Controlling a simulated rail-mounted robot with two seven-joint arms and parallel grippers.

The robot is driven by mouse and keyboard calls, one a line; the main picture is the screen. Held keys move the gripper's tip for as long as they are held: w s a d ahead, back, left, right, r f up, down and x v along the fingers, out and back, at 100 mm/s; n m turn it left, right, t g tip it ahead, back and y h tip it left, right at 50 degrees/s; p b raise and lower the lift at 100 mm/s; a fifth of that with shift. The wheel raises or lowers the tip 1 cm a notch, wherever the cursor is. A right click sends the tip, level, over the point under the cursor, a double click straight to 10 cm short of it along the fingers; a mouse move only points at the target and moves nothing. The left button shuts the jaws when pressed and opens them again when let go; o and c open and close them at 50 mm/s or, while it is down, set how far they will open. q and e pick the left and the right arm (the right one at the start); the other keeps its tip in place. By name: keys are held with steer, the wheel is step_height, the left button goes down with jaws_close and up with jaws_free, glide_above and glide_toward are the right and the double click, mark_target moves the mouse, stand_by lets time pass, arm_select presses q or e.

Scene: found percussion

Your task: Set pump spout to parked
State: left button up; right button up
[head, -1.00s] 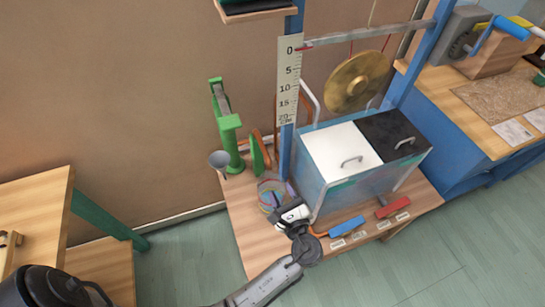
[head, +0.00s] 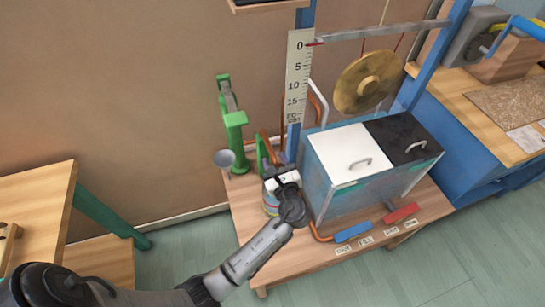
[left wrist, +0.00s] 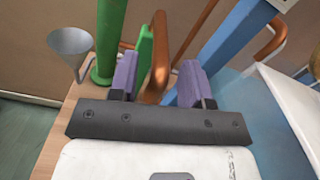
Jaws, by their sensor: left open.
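The green pump stand (head: 236,130) is upright at the bench's back left, with a grey funnel (head: 223,159) beside it. A brown bent bar (head: 269,147) and a short green upright piece (head: 261,158) stand right of it; I cannot tell for sure which part is the spout. My left gripper (head: 277,170) is just in front of them. In the left wrist view its purple fingers (left wrist: 158,80) are apart, with the brown bar (left wrist: 158,55) and green piece (left wrist: 145,58) showing between or just beyond them. I cannot tell whether they touch. My right gripper is out of view.
A tank with a white lid (head: 340,150) and a black lid (head: 400,135) stands close right of my gripper. A blue post with a scale (head: 298,75) and a hanging gong (head: 361,84) rise behind. Blue (head: 353,232) and red (head: 401,213) handles lie in front.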

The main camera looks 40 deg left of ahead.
mark_target(268, 147)
arm_select(q)
steer(key=shift+x, duration=1.3)
jaws_close()
